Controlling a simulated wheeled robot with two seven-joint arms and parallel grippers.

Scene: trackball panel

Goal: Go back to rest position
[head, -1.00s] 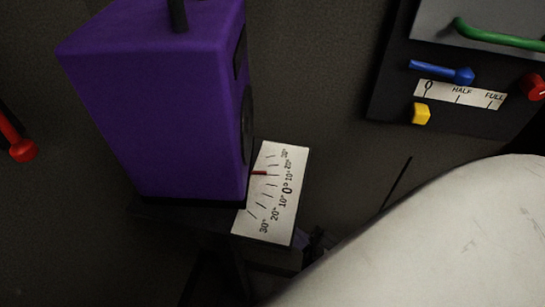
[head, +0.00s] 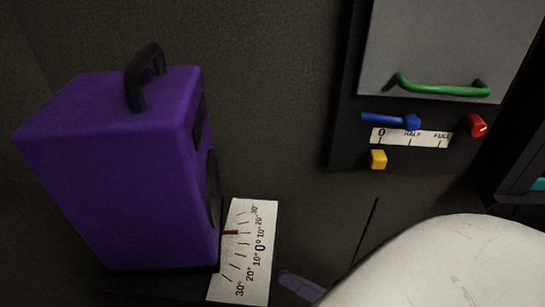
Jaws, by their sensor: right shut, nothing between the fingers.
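My white right arm (head: 430,270) fills the lower right of the head view. A greyish-purple piece at its left edge looks like part of my right gripper (head: 300,287); the arm and the frame's lower edge hide most of it. It appears shut and empty, beside the white angle scale and apart from the purple box (head: 120,170). My left gripper is not in view.
The purple box has a black handle (head: 146,76). The red pointer on the angle scale (head: 250,275) is near the upper 10° mark. A wall panel holds a green handle (head: 440,90), a blue lever (head: 395,120), a red knob (head: 476,125) and a yellow knob (head: 378,159).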

